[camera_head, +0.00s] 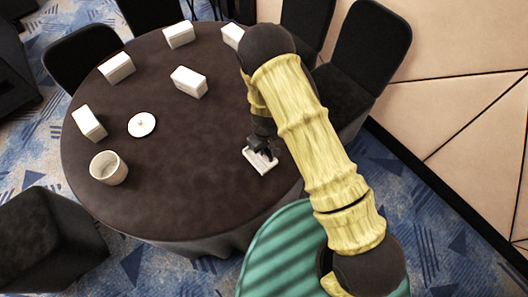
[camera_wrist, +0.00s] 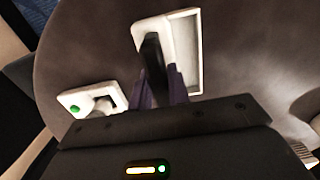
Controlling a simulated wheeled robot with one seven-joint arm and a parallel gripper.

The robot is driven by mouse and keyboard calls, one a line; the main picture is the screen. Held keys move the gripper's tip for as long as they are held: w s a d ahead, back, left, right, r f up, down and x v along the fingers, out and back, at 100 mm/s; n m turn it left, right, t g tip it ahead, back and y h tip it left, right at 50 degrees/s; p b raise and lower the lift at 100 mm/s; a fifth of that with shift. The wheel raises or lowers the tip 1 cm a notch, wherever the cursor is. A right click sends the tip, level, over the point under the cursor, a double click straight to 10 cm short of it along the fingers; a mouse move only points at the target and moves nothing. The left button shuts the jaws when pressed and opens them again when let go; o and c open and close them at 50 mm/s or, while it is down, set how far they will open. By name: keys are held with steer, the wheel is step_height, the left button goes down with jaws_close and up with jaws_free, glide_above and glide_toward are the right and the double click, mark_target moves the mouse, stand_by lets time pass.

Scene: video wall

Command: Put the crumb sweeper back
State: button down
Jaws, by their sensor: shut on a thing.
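My gripper (camera_wrist: 160,72) is shut on an upright black part, which I take for the handle of the crumb sweeper (camera_wrist: 155,50). A white piece around its top looks like the sweeper's body. A shallow white tray (camera_wrist: 194,70) with a raised rim lies on the table just beside and partly behind it. I cannot tell whether the sweeper touches the tray. In the head view my gripper (camera_head: 262,143) is low over the right part of the round table, at the white tray (camera_head: 265,166); the sweeper is mostly hidden there.
The dark round table (camera_head: 165,195) holds several white boxes (camera_head: 189,82), a white lid-like disc (camera_head: 142,124) and a pale cup (camera_head: 108,168). A white item with a green dot (camera_wrist: 75,109) lies left in the wrist view. Black chairs surround the table; its front middle is clear.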

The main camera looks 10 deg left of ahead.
steer(key=shift+f+p, duration=0.45)
steer(key=shift+f, duration=1.45)
steer(key=c, duration=1.3)
jaws_free()
steer(key=shift+r, duration=0.1)
step_height(320, 180, up, 12)
steer(key=b, duration=0.3)
